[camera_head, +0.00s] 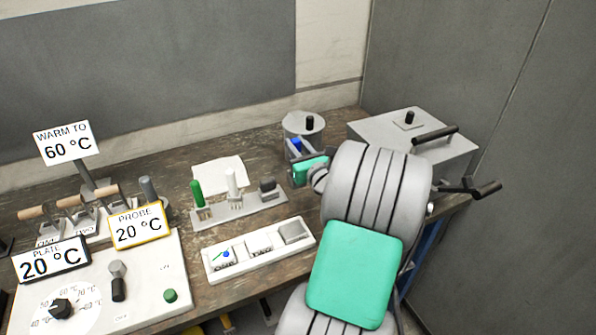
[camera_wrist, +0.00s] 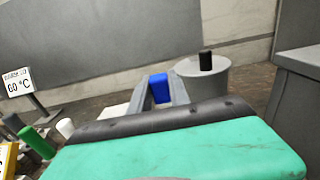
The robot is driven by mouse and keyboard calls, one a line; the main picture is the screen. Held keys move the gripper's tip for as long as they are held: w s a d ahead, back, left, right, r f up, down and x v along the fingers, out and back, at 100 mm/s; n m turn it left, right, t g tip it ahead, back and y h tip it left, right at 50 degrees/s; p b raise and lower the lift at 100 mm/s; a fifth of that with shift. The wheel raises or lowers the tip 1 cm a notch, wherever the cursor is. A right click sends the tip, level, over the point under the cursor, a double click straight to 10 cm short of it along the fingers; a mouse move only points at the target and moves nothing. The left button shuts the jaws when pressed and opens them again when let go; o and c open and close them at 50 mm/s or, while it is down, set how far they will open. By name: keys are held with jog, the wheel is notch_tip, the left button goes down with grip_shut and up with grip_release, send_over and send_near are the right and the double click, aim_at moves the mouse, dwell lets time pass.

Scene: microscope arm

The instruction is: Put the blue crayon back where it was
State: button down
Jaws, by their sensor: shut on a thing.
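My gripper (camera_head: 300,151) is shut on the blue crayon (camera_head: 296,143), near the back of the bench and in front of a round grey pot. In the wrist view the blue crayon (camera_wrist: 158,88) shows as a short blue piece between the two grey fingers (camera_wrist: 160,93); its lower part is hidden. A grey rack (camera_head: 240,213) stands left of and nearer than my gripper. On it a green crayon (camera_head: 196,194) and a white crayon (camera_head: 232,182) stand upright, with a dark grey block (camera_head: 267,186) at its right end.
A white sheet (camera_head: 219,172) lies behind the rack. A white tray (camera_head: 259,250) with compartments lies in front of it. The round pot (camera_head: 304,124) with a black knob and a grey box (camera_head: 415,140) with black handles stand at the right. Levers, signs and a white control panel (camera_head: 150,270) fill the left.

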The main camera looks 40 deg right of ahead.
jog(key=f+b, duration=0.2)
jog(key=w+d+f+b, duration=0.1)
jog(key=f+b, duration=0.1)
jog(key=f, duration=0.1)
jog(key=w+d+f+b, duration=0.1)
jog(key=f+b, duration=0.1)
jog(key=shift+w+d+f, duration=0.15)
jog(key=shift+d+f, duration=0.05)
jog(key=shift+f, duration=0.1)
jog(key=shift+r, duration=0.25)
jog(key=shift+f, duration=0.1)
jog(key=c, duration=1.2)
grip_release()
jog(key=shift+c, duration=0.2)
